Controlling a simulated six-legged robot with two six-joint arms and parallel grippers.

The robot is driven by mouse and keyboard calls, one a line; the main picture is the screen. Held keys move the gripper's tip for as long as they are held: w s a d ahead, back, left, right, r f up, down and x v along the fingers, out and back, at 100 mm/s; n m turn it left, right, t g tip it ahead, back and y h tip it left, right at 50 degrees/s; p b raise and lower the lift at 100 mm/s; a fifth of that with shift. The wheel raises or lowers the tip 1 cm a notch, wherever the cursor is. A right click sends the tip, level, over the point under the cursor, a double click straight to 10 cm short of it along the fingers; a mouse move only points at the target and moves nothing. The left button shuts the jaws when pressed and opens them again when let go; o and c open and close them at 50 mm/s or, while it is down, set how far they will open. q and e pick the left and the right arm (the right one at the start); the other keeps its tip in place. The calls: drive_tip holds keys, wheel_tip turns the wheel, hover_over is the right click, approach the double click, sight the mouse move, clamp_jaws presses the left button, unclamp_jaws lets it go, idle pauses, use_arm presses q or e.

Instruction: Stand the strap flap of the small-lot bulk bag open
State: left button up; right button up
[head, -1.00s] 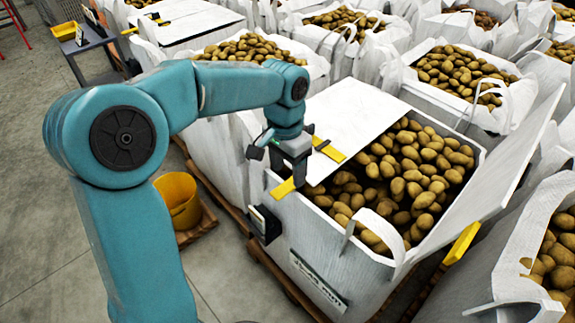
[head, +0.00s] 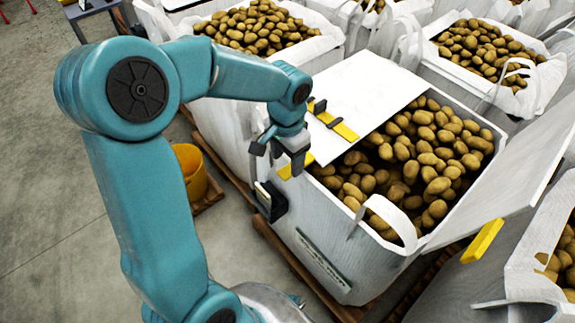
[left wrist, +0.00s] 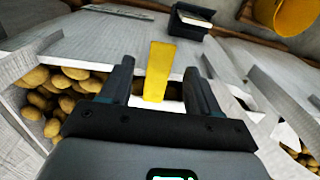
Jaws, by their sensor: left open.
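The bulk bag (head: 345,255) is white and full of potatoes (head: 415,160). Its pale strap flap (head: 370,92) lies flat over the far left part of the opening. My left gripper (head: 298,165) is at this strap end, pointing down. In the left wrist view the yellow strap end (left wrist: 158,70) shows between the two open fingers, with a gap on each side. My right gripper is not in view.
Another flap (head: 510,185) leans up and outward on the bag's right side, with a yellow tab (head: 483,241). A black holder (head: 272,201) hangs on the bag's left side. A yellow bucket (head: 190,170) stands left. Other potato bags crowd behind and right.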

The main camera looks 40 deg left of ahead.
sight(287, 171)
use_arm(q)
drive_tip(key=shift+f, duration=1.65)
drive_tip(key=shift+w, duration=0.1)
drive_tip(key=shift+a+r, duration=0.1)
clamp_jaws()
